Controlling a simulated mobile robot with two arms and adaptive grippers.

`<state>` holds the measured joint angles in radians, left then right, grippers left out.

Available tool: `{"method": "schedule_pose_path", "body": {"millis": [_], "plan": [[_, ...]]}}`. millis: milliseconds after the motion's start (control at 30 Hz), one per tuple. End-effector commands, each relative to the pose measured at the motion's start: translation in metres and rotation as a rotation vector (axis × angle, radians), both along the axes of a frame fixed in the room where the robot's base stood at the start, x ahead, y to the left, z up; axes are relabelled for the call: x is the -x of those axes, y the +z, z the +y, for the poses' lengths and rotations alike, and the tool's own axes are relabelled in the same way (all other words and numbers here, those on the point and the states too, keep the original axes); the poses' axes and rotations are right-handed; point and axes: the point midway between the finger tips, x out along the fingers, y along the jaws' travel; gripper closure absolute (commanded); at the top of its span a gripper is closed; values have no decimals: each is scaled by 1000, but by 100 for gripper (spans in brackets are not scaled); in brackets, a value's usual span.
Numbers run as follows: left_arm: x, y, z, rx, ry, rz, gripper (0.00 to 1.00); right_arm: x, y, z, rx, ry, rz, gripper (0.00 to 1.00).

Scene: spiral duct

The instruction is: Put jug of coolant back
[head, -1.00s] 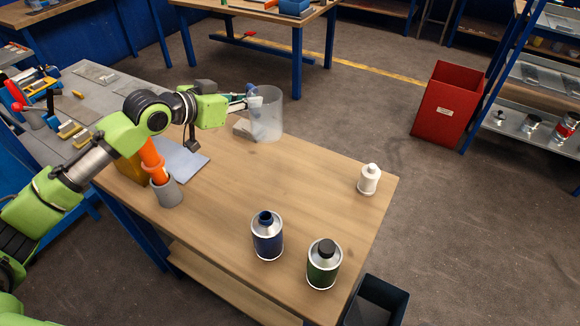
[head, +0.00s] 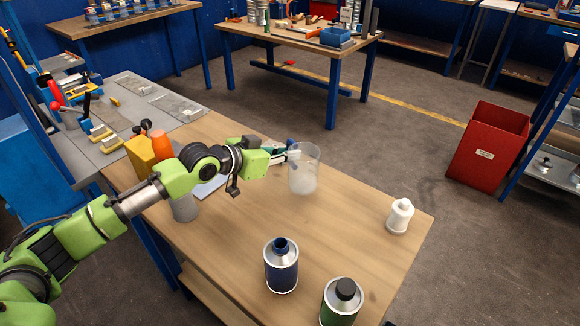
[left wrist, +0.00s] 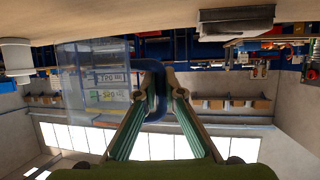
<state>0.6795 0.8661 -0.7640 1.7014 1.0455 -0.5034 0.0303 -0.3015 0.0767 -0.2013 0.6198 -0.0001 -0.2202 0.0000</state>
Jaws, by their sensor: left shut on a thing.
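A clear, see-through jug (head: 303,172) is near the far edge of the wooden workbench (head: 330,235), upright, with a cloudy lower part. My left gripper (head: 290,156) is at the jug's left side, shut on its handle. In the left wrist view, the two fingers (left wrist: 161,88) close on the blue handle (left wrist: 158,108), and the clear jug body (left wrist: 98,85) shows to the left, with the picture upside down. I cannot tell whether the jug's base touches the bench. My right gripper is not in view.
A blue can (head: 281,266), a green can (head: 341,303) and a white bottle (head: 400,216) stand on the bench. A grey cup (head: 184,207) is by my left arm. A red bin (head: 488,146) stands on the floor at right. The bench middle is clear.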

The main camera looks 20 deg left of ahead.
Motion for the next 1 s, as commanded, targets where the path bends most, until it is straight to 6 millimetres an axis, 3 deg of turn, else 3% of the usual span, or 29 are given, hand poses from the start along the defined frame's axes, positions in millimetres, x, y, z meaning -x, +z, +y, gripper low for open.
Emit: {"method": "schedule_pose_path", "body": {"millis": [200, 633, 700, 733, 1000], "plan": [[0, -35, 0, 0, 1, 3, 100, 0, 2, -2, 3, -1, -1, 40], [0, -43, 0, -1, 0, 1, 100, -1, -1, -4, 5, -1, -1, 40], [0, -42, 0, -1, 0, 1, 78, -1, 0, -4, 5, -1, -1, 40], [0, -42, 0, -1, 0, 1, 74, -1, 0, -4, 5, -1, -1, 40], [1, -42, 0, -1, 0, 1, 74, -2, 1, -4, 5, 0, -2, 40]]}}
